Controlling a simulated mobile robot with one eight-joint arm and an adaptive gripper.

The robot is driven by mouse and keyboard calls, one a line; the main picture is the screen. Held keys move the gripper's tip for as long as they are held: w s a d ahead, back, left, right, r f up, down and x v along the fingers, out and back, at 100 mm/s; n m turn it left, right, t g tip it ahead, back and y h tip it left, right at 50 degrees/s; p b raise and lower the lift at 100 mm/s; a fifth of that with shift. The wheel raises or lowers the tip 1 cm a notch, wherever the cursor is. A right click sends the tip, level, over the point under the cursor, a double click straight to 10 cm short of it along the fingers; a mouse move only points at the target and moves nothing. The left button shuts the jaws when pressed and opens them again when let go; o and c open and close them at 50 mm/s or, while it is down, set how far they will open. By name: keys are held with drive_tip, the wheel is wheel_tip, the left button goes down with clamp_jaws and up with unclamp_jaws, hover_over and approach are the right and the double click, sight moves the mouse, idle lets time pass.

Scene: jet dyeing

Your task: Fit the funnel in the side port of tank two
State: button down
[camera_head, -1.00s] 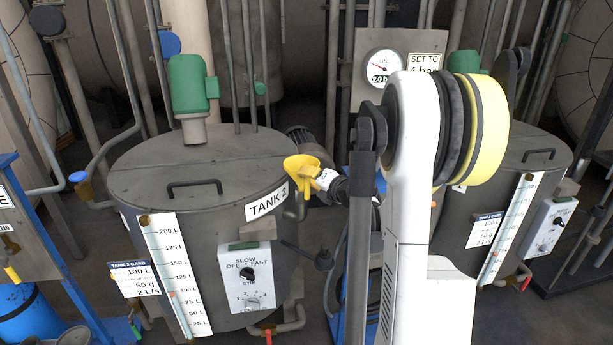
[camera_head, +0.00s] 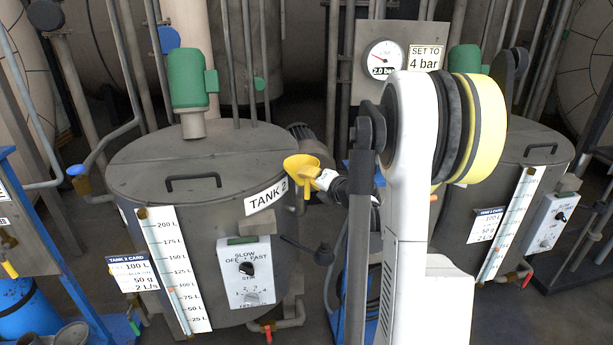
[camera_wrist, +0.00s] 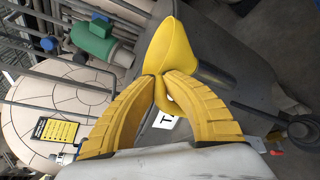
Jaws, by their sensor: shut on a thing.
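The yellow funnel (camera_head: 301,168) is at the right side of tank two (camera_head: 190,230), over its "TANK 2" label's right end in the head view. My gripper (camera_head: 325,180) is shut on the funnel; in the wrist view its two yellow fingers (camera_wrist: 158,88) meet on the funnel (camera_wrist: 172,50). The funnel's mouth faces up in the head view. A pipe elbow on the tank's side (camera_head: 300,205) shows just below the funnel; the funnel hides its upper part, so I cannot tell whether the spout is in it.
A dark lever (camera_head: 310,248) juts out from tank two, below the funnel. Tank two's control box (camera_head: 250,270) is on its front. A pressure gauge (camera_head: 384,58) stands behind. A second tank (camera_head: 460,225) is at the right, partly behind my arm.

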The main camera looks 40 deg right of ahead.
drive_tip(key=c, duration=1.5)
unclamp_jaws()
drive_tip(key=shift+o, duration=0.2)
drive_tip(key=v, duration=1.2)
